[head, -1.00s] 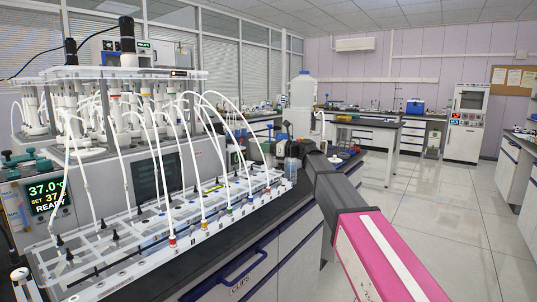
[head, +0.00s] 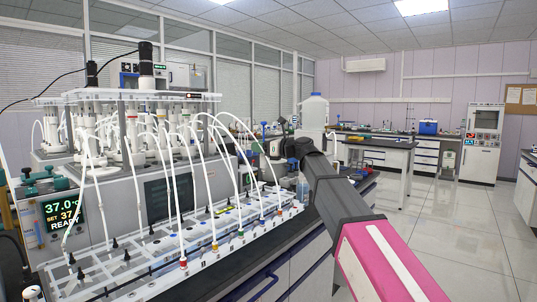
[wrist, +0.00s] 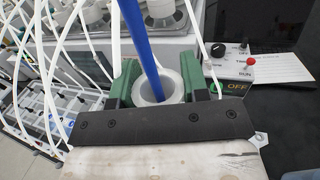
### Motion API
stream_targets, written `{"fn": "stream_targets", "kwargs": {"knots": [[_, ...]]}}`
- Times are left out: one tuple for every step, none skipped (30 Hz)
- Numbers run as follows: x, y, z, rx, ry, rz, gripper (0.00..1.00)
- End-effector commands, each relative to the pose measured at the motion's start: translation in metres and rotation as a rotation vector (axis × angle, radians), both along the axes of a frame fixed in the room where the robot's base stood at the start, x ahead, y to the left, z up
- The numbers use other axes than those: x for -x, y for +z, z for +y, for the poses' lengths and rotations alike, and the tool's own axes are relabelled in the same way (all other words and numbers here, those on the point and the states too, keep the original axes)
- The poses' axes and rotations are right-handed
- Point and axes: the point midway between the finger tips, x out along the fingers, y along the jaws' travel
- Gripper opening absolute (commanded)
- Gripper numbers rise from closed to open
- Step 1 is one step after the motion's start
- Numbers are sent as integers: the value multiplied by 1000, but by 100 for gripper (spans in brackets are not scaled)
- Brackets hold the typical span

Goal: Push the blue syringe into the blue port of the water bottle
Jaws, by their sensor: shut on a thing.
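My gripper (wrist: 157,85) has green fingers and is shut on the blue syringe (wrist: 141,38) in the wrist view. The syringe's blue rod rises from a whitish round collar between the fingers and leans slightly. Its lower end is hidden by the gripper. In the head view my gripper (head: 276,148) is small and dark at the end of my arm, beyond the tube rack.
A rack with coloured tube ports (head: 215,247) runs along the bench on the left, with white tubes arching above it. The reactor unit (head: 135,175) stands behind it. A switch box with a red knob (wrist: 233,72) lies right of the gripper. The floor at right is clear.

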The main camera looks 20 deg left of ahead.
Motion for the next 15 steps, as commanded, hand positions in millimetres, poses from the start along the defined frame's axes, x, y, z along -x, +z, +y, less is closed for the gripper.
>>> {"fn": "stream_targets", "kwargs": {"knots": [[5, 3, 2, 0, 1, 0, 17], [7, 4, 4, 0, 1, 1, 17], [9, 5, 5, 0, 1, 0, 17], [10, 6, 6, 1, 1, 0, 17], [11, 7, 6, 1, 1, 0, 17], [12, 7, 7, 1, 1, 0, 17], [13, 8, 7, 1, 1, 0, 17], [13, 8, 7, 1, 1, 0, 17], [13, 8, 8, 1, 0, 0, 17], [13, 8, 8, 1, 0, 0, 17], [13, 8, 8, 1, 0, 0, 17], [13, 8, 7, 1, 0, 0, 17], [13, 8, 7, 1, 0, 0, 17], [13, 8, 7, 1, 0, 0, 17], [13, 8, 7, 1, 0, 0, 17]]}}
